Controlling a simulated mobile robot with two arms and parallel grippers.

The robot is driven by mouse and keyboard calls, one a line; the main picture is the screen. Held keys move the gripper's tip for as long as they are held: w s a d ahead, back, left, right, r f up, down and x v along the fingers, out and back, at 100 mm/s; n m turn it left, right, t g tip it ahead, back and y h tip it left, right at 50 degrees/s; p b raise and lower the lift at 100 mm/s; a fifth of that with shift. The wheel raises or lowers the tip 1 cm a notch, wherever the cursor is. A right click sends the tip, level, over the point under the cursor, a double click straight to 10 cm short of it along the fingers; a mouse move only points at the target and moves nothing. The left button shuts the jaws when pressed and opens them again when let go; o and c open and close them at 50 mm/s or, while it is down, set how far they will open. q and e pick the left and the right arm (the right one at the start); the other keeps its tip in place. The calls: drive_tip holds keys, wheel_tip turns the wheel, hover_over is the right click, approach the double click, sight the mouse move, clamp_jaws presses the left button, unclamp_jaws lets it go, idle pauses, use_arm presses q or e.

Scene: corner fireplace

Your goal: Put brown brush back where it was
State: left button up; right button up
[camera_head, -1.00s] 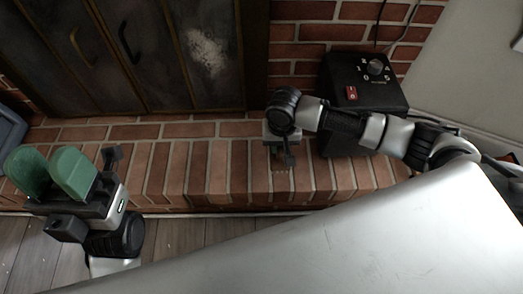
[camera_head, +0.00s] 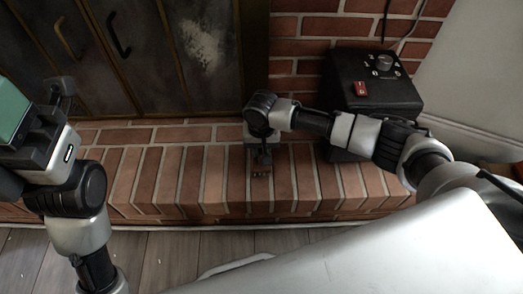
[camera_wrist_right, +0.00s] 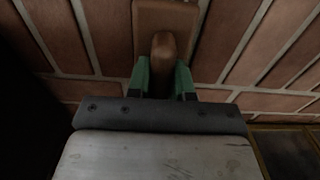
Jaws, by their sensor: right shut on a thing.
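The brown brush (camera_wrist_right: 165,45) shows in the right wrist view, with its rounded handle between the green fingers of my right gripper (camera_wrist_right: 162,75). Its wider flat part lies against or just above the bricks; I cannot tell whether it touches them. In the head view my right gripper (camera_head: 261,158) points down over the brick hearth (camera_head: 205,178), and the brush is mostly hidden beneath it. My left gripper (camera_head: 14,112) is at the left edge of the head view, away from the hearth, with only part of its green fingers in the picture.
A black box with a knob and red switch (camera_head: 372,88) stands on the hearth right of my right gripper, close to my right forearm. Dark metal doors (camera_head: 150,60) stand behind the hearth. The hearth's left and middle stretch is clear. Wooden floor (camera_head: 165,255) lies in front.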

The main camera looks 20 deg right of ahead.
drive_tip(key=o, duration=0.8)
drive_tip(key=shift+r, duration=0.1)
